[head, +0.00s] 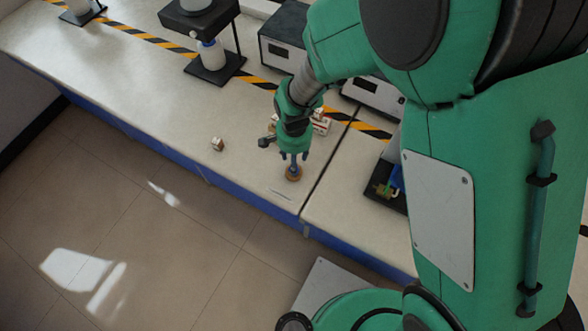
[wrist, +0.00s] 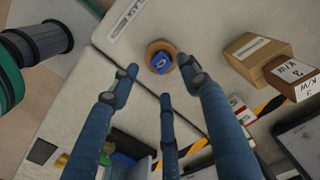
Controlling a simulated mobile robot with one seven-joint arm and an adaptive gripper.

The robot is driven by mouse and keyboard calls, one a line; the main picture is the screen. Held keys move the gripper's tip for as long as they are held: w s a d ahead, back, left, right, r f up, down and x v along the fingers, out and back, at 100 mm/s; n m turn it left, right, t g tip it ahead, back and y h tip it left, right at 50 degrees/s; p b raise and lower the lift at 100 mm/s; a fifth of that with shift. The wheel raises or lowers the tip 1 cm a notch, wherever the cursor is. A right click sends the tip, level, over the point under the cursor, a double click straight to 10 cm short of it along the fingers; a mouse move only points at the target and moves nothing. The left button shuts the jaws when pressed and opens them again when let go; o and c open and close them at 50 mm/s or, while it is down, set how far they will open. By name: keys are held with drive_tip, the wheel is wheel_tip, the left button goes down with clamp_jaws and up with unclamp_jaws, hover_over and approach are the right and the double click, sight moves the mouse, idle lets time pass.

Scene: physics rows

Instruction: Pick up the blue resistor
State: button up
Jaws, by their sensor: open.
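The blue resistor (wrist: 161,62) lies inside a small round tan dish (wrist: 150,52) on the white bench, seen in the wrist view. In the head view the dish (head: 293,177) is near the bench's front edge, and the resistor cannot be made out there. My gripper (head: 293,158) is right above the dish in the head view. In the wrist view my gripper (wrist: 160,85) has its blue fingers spread apart, open and empty, with the dish just beyond the fingertips.
Small boxes (head: 321,125) stand behind my gripper; the wrist view shows cardboard boxes (wrist: 252,55) at the right. A small brown box (head: 217,144) sits to the left. Grey instruments (head: 376,95) stand at the back. A bench seam (head: 328,170) runs right of the dish.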

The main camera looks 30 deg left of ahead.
drive_tip(key=shift+a+f+b, duration=0.1)
drive_tip(key=shift+f+b, duration=0.5)
drive_tip(key=shift+f, duration=2)
drive_tip(key=c, duration=1.2)
drive_tip(key=shift+o, duration=0.2)
drive_tip(key=shift+r, duration=0.2)
drive_tip(key=shift+w+r, duration=0.1)
drive_tip(key=shift+r, duration=0.45)
drive_tip(key=shift+s+d+r+p, duration=0.2)
drive_tip(key=shift+r+p, duration=0.1)
drive_tip(key=shift+r, duration=0.3)
drive_tip(key=shift+s+d+r+p, duration=0.2)
drive_tip(key=shift+r+p, duration=0.05)
drive_tip(key=shift+r, duration=0.3)
drive_tip(key=s+d+r+p, duration=0.1)
drive_tip(key=s+d, duration=0.9)
drive_tip(key=d, duration=0.1)
drive_tip(key=shift+r, duration=0.15)
